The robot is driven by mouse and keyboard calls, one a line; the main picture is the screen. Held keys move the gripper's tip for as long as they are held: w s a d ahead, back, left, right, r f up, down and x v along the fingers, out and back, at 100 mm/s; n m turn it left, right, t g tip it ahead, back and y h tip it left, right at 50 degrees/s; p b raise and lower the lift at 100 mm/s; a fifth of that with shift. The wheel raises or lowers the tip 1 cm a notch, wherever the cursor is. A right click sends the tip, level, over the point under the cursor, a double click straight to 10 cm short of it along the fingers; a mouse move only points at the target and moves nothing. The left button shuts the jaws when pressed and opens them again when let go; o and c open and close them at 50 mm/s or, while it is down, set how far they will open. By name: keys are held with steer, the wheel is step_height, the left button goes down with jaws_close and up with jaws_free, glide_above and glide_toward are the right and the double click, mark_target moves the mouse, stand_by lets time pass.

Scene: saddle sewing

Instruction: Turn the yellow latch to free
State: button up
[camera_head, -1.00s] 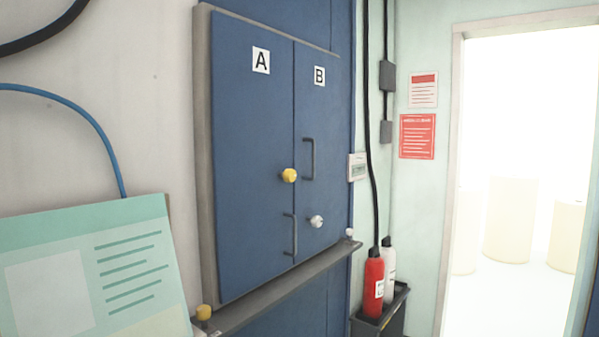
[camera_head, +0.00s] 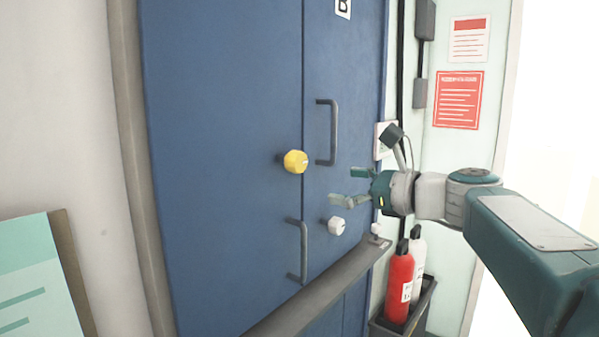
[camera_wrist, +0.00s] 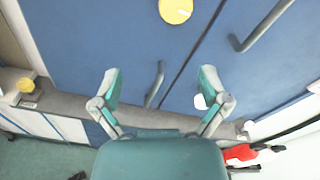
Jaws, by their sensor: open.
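The yellow latch (camera_head: 295,161) is a round faceted knob on the blue left door, near the seam between the doors. It also shows at the top of the wrist view (camera_wrist: 176,10). My gripper (camera_head: 355,186) is open and empty, with its fingers spread, to the right of the yellow latch and a little lower. In the wrist view my gripper (camera_wrist: 159,80) has nothing between its fingertips, and the latch lies beyond them. A white knob (camera_head: 336,225) sits on the right door below my gripper; one finger partly hides it in the wrist view.
A grey handle (camera_head: 333,132) is on the right door and another handle (camera_head: 303,250) on the left door. A red extinguisher (camera_head: 399,285) stands at right. A second yellow knob (camera_wrist: 25,85) is at the ledge's left end.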

mark_target(302, 164)
steer(key=shift+m+t+y, duration=0.3)
steer(key=shift+m+y, duration=0.1)
steer(key=shift+m, duration=0.2)
steer(key=x, duration=0.3)
steer(key=r+x, duration=0.1)
steer(key=x, duration=0.3)
steer(key=w+r+x, duration=0.1)
steer(key=x, duration=0.3)
steer(key=shift+d, duration=0.35)
steer(key=c, duration=1.1)
